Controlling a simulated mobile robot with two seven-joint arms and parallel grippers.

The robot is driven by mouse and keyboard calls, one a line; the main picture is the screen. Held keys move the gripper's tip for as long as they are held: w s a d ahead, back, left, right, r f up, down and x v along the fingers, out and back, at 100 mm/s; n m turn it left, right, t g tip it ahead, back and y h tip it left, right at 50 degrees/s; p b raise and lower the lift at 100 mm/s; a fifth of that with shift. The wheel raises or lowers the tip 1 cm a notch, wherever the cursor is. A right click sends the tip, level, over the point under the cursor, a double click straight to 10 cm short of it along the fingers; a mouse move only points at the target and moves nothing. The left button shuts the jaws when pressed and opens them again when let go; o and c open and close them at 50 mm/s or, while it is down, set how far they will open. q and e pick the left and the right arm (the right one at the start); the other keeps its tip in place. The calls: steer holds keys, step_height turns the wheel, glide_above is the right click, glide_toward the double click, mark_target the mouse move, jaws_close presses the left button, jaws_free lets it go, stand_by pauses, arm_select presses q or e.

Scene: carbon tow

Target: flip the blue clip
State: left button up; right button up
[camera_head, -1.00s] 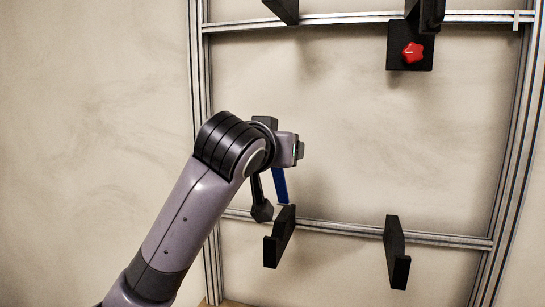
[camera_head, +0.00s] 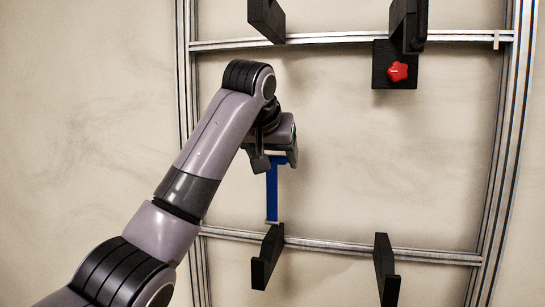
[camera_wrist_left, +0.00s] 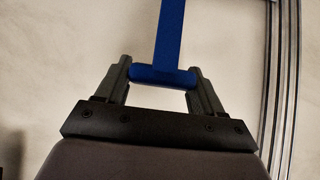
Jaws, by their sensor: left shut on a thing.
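The blue clip (camera_head: 272,193) is a long flat bar with a short crosspiece at its upper end. In the head view it hangs about upright, its lower end close to the lower rail, above a black bracket. My left gripper (camera_head: 278,160) is at its upper end. In the left wrist view, the left gripper (camera_wrist_left: 155,80) has a finger at each end of the crosspiece of the blue clip (camera_wrist_left: 170,40), shut on it. Whether the clip's lower end touches the rail is hard to tell. My right gripper is not in view.
A metal frame has an upper rail (camera_head: 340,39) and a lower rail (camera_head: 330,246). Black brackets stick out at lower left (camera_head: 267,257), lower right (camera_head: 386,270) and upper left (camera_head: 266,20). A red knob (camera_head: 398,71) sits on a black block at upper right. The frame's middle is open.

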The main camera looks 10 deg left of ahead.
arm_select(q)
steer(key=shift+w+d+f+g, duration=0.15)
steer(key=shift+w+f+g, duration=0.3)
steer(key=shift+f, duration=0.2)
steer(key=o, duration=1.4)
steer(key=shift+w, duration=0.1)
steer(key=shift+o, duration=0.2)
steer(key=b+v, duration=0.1)
steer(key=v, duration=0.6)
steer(key=shift+r+b, duration=0.2)
steer(key=shift+b, duration=0.1)
